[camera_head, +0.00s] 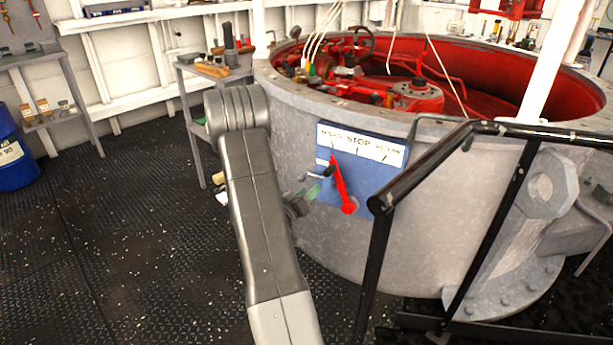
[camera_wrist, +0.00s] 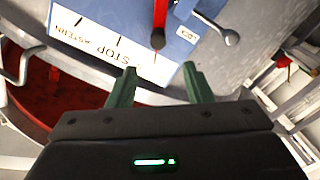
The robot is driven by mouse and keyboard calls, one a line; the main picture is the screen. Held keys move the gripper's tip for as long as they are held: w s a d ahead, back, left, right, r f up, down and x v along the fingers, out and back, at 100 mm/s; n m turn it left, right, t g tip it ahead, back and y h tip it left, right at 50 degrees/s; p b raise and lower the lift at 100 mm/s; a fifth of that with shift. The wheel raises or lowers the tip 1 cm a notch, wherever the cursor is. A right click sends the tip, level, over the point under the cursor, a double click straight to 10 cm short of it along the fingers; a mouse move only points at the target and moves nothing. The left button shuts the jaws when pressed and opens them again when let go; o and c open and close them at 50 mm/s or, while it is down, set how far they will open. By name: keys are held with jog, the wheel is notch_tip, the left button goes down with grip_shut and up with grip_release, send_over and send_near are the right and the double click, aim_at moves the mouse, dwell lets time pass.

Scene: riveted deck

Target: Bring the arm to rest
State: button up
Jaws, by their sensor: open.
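My gripper (camera_head: 312,193) is in front of the blue lever panel (camera_head: 370,185) on the side of the big grey drum. Its green fingers show in the wrist view (camera_wrist: 158,80), spread apart with nothing between them. A red lever (camera_head: 341,185) is on the panel, close to the gripper. In the wrist view the red lever (camera_wrist: 160,15) ends in a dark round tip, apart from the fingers. A white label (camera_head: 360,145) reading STOP runs along the panel's top. My grey arm reaches down across the middle of the head view, partly hiding the drum's left side.
A black handrail (camera_head: 435,165) stands close to the right of the panel. A shelf stand (camera_head: 215,72) is behind my arm. The deck (camera_head: 120,240) at left is clear; a blue barrel (camera_head: 12,160) stands at its edge.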

aim_at(333, 172)
jog(key=b+x, duration=0.2)
jog(key=x, duration=1.2)
jog(key=shift+d, duration=0.15)
jog(key=shift+s+d+r+m+b, duration=0.25)
jog(key=shift+s+d+m+b, duration=0.2)
jog(key=shift+s+m+b, duration=0.1)
jog(key=shift+r, duration=0.1)
